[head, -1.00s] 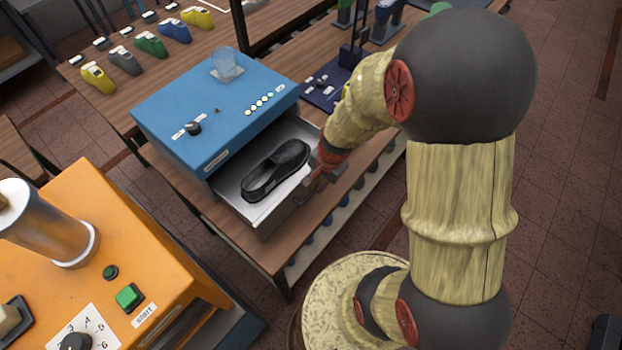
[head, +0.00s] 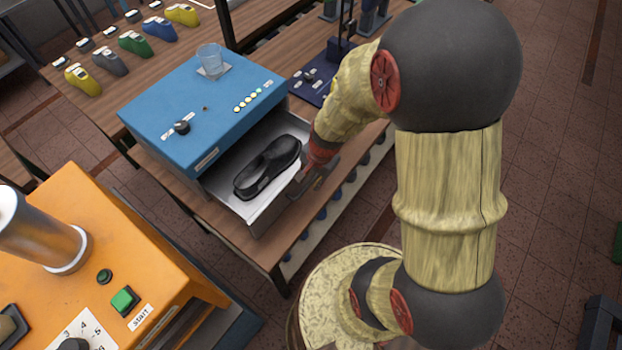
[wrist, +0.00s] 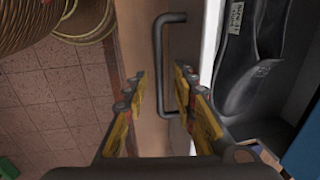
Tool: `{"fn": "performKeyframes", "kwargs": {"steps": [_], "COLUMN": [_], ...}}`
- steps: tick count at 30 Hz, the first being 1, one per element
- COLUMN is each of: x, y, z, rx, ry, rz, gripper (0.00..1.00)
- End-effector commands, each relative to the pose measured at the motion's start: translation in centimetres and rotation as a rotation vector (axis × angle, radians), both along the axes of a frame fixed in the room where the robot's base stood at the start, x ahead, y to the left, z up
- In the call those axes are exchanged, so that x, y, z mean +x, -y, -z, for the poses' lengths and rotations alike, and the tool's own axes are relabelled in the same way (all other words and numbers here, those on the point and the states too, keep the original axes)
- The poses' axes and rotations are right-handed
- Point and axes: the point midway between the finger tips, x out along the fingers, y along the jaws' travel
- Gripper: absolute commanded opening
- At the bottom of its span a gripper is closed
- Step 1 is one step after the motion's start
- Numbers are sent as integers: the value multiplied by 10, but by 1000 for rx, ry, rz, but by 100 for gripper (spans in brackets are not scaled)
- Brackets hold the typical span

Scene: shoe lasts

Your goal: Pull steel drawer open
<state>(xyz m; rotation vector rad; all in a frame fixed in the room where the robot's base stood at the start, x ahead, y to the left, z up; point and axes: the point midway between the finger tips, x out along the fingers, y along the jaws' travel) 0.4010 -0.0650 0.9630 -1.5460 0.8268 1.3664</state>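The steel drawer (head: 225,184) is pulled well out of the blue cabinet (head: 190,110) and holds a black shoe (head: 268,167). In the wrist view, the drawer's pale edge (wrist: 213,45) and part of the shoe (wrist: 250,75) show at right. The dark bar handle (wrist: 158,60) stands off the drawer front. My gripper (wrist: 158,98) is open, with one finger on each side of the handle's lower part; a gap shows on the left, and contact on the right is unclear. In the head view my gripper (head: 312,185) is at the drawer front, partly hidden by my arm.
The cabinet stands on a wooden table (head: 180,192), with a glass (head: 210,60) on top. An orange machine (head: 120,245) stands at lower left. Colored shoe lasts (head: 135,45) line the back table. Tiled floor (head: 555,190) is open at right.

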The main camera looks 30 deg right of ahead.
Motion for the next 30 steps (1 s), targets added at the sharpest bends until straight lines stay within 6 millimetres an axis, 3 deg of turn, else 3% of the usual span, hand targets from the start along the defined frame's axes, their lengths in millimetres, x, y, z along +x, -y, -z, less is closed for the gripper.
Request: {"fn": "performKeyframes", "kwargs": {"steps": [7, 21, 30], "x": [-2, -17, -21], "y": [2, 8, 9], "z": [-19, -104, -118], "rx": [0, -1, 0], "ry": [4, 3, -1], "rz": [0, 0, 0], "gripper": [27, 27, 27]}}
